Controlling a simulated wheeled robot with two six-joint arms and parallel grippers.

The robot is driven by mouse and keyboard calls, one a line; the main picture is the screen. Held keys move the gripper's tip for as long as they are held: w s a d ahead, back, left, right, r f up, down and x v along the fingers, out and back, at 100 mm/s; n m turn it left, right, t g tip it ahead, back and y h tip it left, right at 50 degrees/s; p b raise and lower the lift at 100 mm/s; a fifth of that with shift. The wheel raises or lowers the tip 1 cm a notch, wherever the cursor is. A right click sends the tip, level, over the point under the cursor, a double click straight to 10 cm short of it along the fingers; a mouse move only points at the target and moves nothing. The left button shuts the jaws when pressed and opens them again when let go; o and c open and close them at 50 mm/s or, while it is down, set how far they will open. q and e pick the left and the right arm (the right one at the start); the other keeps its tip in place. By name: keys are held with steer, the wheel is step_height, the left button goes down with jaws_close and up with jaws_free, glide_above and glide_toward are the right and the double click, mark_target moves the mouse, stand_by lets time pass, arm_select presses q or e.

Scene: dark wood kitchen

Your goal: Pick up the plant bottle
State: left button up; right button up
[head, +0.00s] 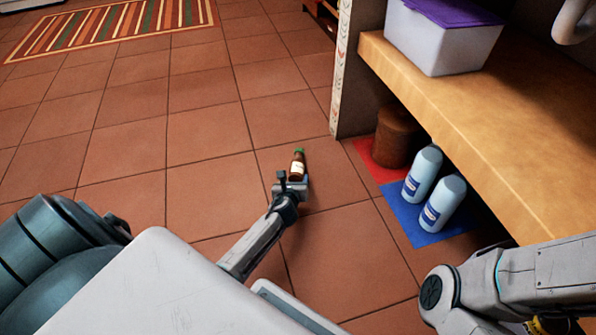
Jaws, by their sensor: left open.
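A small brown bottle with a green cap and a pale label (298,164) shows near the middle of the head view, above the tiled floor. I take it as the plant bottle. My left gripper (291,181) is open right at the bottle's lower part. The gripper hides the bottle's base, so I cannot tell whether the fingers are around it or touching it. My right arm shows at the lower right, but its gripper is out of view.
Two light blue bottles (422,174) (442,204) stand on a blue mat (424,236) under a wooden shelf (450,110). A brown round container (397,137) stands on a red mat (366,155). A purple-lidded bin (440,38) sits on the shelf. Floor to the left is clear.

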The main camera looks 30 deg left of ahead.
mark_target(296, 171)
arm_select(q)
steer(key=b+x, duration=0.3)
steer(key=x, duration=0.1)
steer(key=shift+a+r, duration=0.1)
steer(key=shift+a, duration=0.1)
steer(key=shift+w+a+b, duration=0.2)
steer(key=shift+w+b, duration=0.3)
steer(key=shift+b, duration=0.05)
steer(key=shift+c, duration=0.2)
steer(key=c, duration=0.8)
steer(key=shift+r, duration=0.1)
